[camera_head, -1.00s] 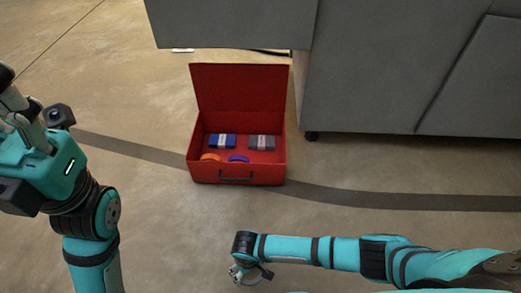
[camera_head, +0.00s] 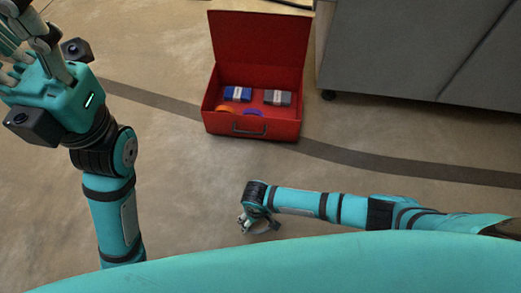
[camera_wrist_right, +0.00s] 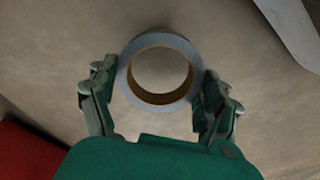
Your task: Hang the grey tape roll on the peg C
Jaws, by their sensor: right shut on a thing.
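The grey tape roll (camera_wrist_right: 160,40) is between the two fingers of my right gripper (camera_wrist_right: 161,90) in the right wrist view, its round hole facing the camera. The fingers press on its outer sides. In the head view my right gripper (camera_head: 258,226) hangs low over the floor, in front of and below the red box; the roll is hard to make out there. My left gripper (camera_head: 22,42) is at the top left of the head view, fingers apart and empty, the tips partly cut off. Peg C is not in view.
An open red toolbox (camera_head: 251,122) stands on the floor, holding blue and grey boxes, an orange ring and a purple ring. A large grey cabinet (camera_head: 420,50) stands at the upper right. The floor (camera_head: 180,180) between my arms is clear.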

